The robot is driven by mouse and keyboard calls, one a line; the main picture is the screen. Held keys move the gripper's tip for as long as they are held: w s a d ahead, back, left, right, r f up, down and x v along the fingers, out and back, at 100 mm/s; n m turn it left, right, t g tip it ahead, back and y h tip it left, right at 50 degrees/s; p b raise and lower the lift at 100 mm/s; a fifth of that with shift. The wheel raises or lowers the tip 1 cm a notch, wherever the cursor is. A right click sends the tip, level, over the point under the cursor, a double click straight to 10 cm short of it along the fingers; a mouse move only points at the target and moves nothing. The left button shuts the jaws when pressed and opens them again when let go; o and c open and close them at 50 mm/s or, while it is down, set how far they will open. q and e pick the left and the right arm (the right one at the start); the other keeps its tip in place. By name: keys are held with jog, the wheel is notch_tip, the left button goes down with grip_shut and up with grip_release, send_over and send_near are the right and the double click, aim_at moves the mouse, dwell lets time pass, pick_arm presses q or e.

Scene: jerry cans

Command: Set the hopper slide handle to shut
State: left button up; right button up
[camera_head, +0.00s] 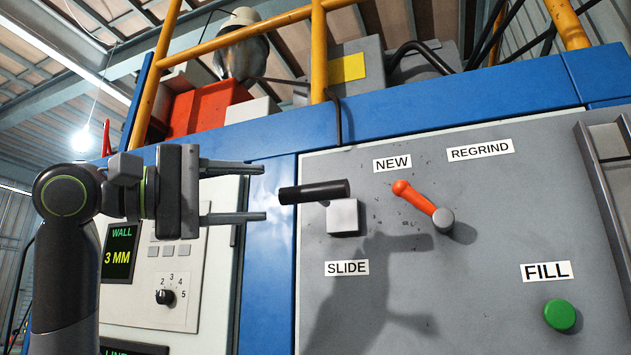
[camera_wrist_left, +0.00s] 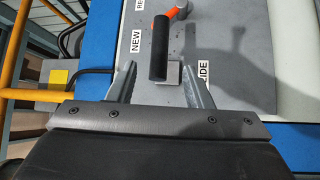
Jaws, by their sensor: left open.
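The hopper slide handle (camera_head: 314,191) is a black cylindrical grip pointing left from a light grey block (camera_head: 343,217), above the "SLIDE" label (camera_head: 347,268) on the grey panel. My left gripper (camera_head: 265,192) is open, to the left of the handle, with one finger above and one below its level. In the left wrist view the black handle (camera_wrist_left: 160,48) stands between the two fingertips of my left gripper (camera_wrist_left: 158,78), with a gap on both sides. I cannot tell whether the handle's end lies between the fingers in depth. My right gripper is not in view.
An orange lever (camera_head: 415,198) sits right of the handle, below the "NEW" (camera_head: 392,164) and "REGRIND" labels. A green button (camera_head: 560,314) is under "FILL" at lower right. A panel with a knob (camera_head: 165,297) and display (camera_head: 119,252) stands behind my left arm.

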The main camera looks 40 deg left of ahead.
aim_at(302, 192)
pick_arm(q)
jog(key=p+x, duration=0.3)
jog(key=x, duration=0.6)
jog(key=shift+w+d+r+p, duration=0.15)
jog(key=shift+p, duration=0.25)
jog(key=shift+w+d, duration=0.2)
jog(key=shift+w, duration=0.15)
grip_shut()
